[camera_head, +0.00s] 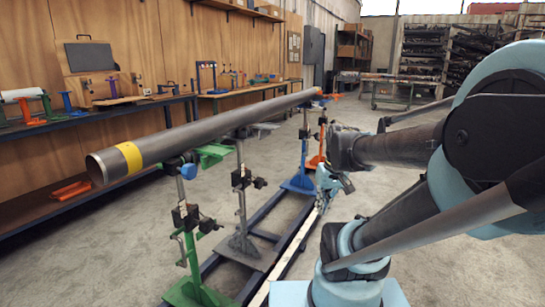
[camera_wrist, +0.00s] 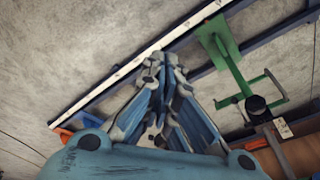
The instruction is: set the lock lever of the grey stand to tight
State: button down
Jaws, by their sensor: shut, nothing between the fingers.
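The grey stand (camera_head: 241,215) is the second support from the near end of the pipe in the head view. A dark clamp block (camera_head: 240,179) sits on its post, with a small dark part (camera_head: 259,183) out to its right. Which part is the lock lever, and how it is set, is too small to tell. My gripper (camera_head: 323,205) is right of the grey stand in the picture, apart from it, beside the blue stand. In the wrist view my gripper (camera_wrist: 165,58) is shut and empty. I cannot make out the grey stand there.
A long pipe (camera_head: 220,122) with a yellow band lies across the green (camera_head: 190,240), grey, blue (camera_head: 301,165) and orange (camera_head: 320,150) stands. They stand on a dark rail frame (camera_head: 290,245). The wrist view shows a green stand (camera_wrist: 222,45) and a scaled rail (camera_wrist: 140,55). Workbenches line the left wall.

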jog(key=s+d+f+m+h, duration=0.1)
jog(key=s+d+f+m, duration=0.15)
jog(key=s, duration=0.35)
jog(key=w+a+r+m, duration=0.15)
jog(key=w+r, duration=0.35)
jog(key=w, duration=0.5)
jog(key=w+a+r+h, duration=0.1)
jog(key=w+a+r, duration=0.25)
jog(key=w, duration=0.55)
jog(key=w+a+r+m, duration=0.1)
jog(key=w+r, duration=0.5)
jog(key=w, duration=0.4)
jog(key=w+a+f+m, duration=0.1)
jog(key=w+a, duration=0.3)
jog(key=w, duration=0.4)
jog(key=w+a+f, duration=0.1)
jog(key=w+a, duration=0.4)
jog(key=w, duration=0.2)
jog(key=w+a+f+m+h, duration=0.1)
jog(key=w+a+f, duration=0.6)
jog(key=w+a, duration=0.45)
jog(key=w+d+x, duration=0.1)
jog(key=x, duration=0.9)
jog(key=w+x, duration=0.1)
jog(key=x, duration=0.9)
jog(key=shift+w+d, duration=0.4)
jog(key=shift+w, duration=0.05)
jog(key=shift+r, duration=0.1)
